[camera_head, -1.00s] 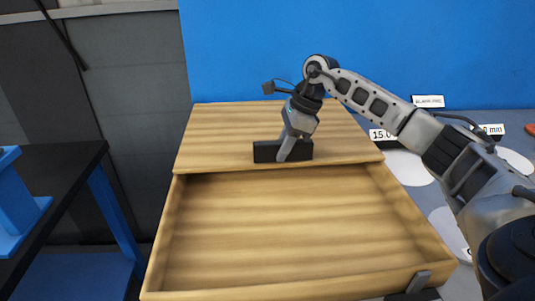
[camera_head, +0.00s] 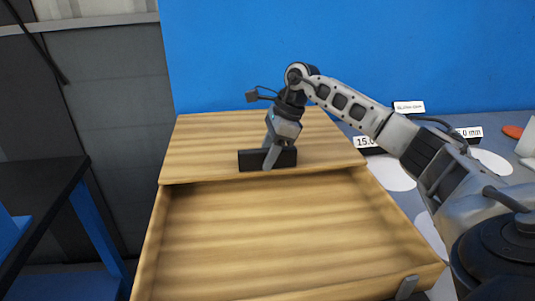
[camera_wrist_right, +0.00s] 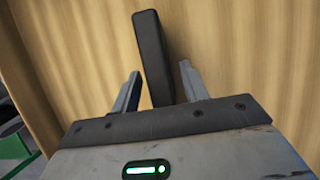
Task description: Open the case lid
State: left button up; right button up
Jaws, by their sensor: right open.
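The wooden case (camera_head: 152,245) stands in the middle of the head view with its front part uncovered and its inside bare. The wooden lid (camera_head: 205,150) covers the rear part. A black bar handle (camera_head: 250,160) stands on the lid near its front edge. My right gripper (camera_head: 267,158) is over the handle, pointing down. In the right wrist view the open fingers (camera_wrist_right: 160,85) stand on either side of the black handle (camera_wrist_right: 153,45), with some gap visible. Whether a finger touches it I cannot tell. My left gripper does not show.
A blue wall (camera_head: 350,50) rises behind the case. Labelled cards (camera_head: 409,107) and white discs lie on the grey surface to the right. A black-topped table with blue legs (camera_head: 95,225) stands at the left. A small grey latch (camera_head: 406,287) sits at the case's front right.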

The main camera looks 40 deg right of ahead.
jog(key=p+v, duration=0.1)
jog(key=v, duration=1.4)
jog(key=shift+r, duration=0.3)
jog(key=shift+s+d, duration=0.1)
jog(key=shift+s, duration=0.05)
